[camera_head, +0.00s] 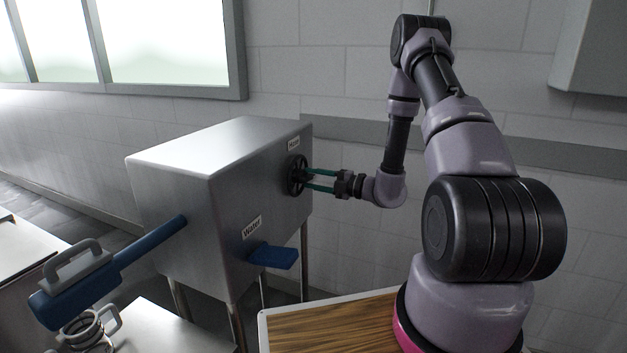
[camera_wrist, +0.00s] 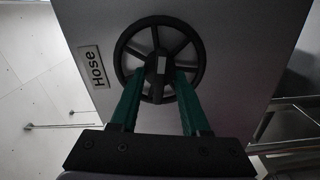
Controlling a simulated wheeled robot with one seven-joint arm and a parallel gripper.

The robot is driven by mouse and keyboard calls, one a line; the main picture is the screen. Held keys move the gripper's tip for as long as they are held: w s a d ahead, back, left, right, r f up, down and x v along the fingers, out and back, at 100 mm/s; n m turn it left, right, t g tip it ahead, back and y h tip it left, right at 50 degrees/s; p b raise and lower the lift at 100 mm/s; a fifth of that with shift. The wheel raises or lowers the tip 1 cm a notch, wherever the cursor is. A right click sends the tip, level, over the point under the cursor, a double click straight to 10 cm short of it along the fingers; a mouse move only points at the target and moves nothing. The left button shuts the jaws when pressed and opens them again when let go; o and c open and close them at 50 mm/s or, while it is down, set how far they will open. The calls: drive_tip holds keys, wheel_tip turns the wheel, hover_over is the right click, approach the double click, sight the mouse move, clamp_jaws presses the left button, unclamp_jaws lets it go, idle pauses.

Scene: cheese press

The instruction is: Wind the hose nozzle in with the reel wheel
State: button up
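The black spoked reel wheel (camera_head: 297,176) is on the right face of a steel box, under a "Hose" label. It also shows in the wrist view (camera_wrist: 198,50). My gripper (camera_head: 308,178) reaches it from the right with two green fingers. In the wrist view the fingertips (camera_wrist: 160,75) are apart, one on each side of the wheel's hub; whether they touch the spokes I cannot tell. The blue hose nozzle (camera_head: 75,291) with a grey handle is at the lower left, at the end of a blue hose (camera_head: 152,241) coming out of the box's front.
The steel box (camera_head: 190,165) stands on legs. A blue lever (camera_head: 272,256) juts out under a "Water" label. A wooden top (camera_head: 325,328) is beside my arm's base.

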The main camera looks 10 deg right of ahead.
clamp_jaws()
drive_tip(key=shift+n, duration=0.4)
drive_tip(key=n, duration=0.4)
drive_tip(key=shift+n, duration=0.3)
drive_tip(key=n, duration=0.8)
drive_tip(key=shift+n, duration=0.4)
drive_tip(key=n, duration=0.4)
drive_tip(key=shift+n, duration=0.4)
